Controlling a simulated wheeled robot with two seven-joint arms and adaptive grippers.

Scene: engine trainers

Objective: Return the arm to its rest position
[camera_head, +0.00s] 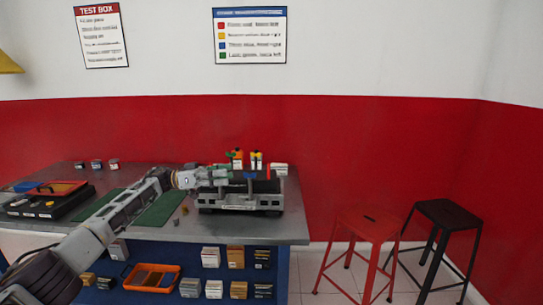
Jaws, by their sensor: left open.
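My left arm reaches in from the lower left across the workbench (270,230). My left gripper (222,178) is at the left end of the engine trainer (240,203), over its upper part, and is open. I cannot tell whether its fingers touch the trainer. The trainer is a grey block on the bench with small coloured parts on top, among them red, yellow, blue and green ones. The gripper hides part of its left side. My right gripper is not in view.
A green mat (160,212) and a black tray (45,207) with a red-edged top lie left. Small jars (97,164) stand at the back. Boxes (236,257) and an orange bin (152,278) sit below. A red stool (370,225) and black stool (447,213) stand right.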

